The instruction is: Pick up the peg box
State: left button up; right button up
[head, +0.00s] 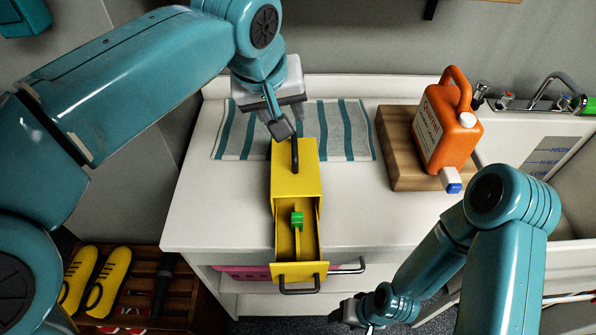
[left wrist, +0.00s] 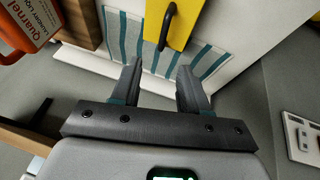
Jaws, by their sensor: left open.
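The yellow peg box (head: 297,178) stands on the white counter, with a dark handle (head: 294,154) on its top. Its drawer (head: 311,238) is pulled out toward the front, and a green peg (head: 297,219) is in it. My left gripper (head: 280,128) is open just behind and above the box. In the left wrist view my left gripper (left wrist: 158,72) has nothing between its fingers, and the handle (left wrist: 167,26) lies beyond the fingertips, apart from them. My right gripper (head: 352,312) is low in front of the counter, and its jaws are too unclear to judge.
A striped towel (head: 346,135) lies under and behind the box. An orange jug (head: 450,125) stands on a wooden board (head: 400,165) to the right, near a sink (head: 562,200). Bare counter (head: 225,205) shows left of the box. Yellow shoes (head: 105,280) sit on a low rack.

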pick_arm(q)
send_near(294, 142)
notch_tip(294, 142, down, 3)
jog(key=x, duration=0.2)
jog(key=w+p+x, duration=0.1)
jog(key=x, duration=0.2)
jog(key=shift+w+d, duration=0.1)
jog(key=shift+d, duration=0.1)
grip_shut()
dwell(1.2)
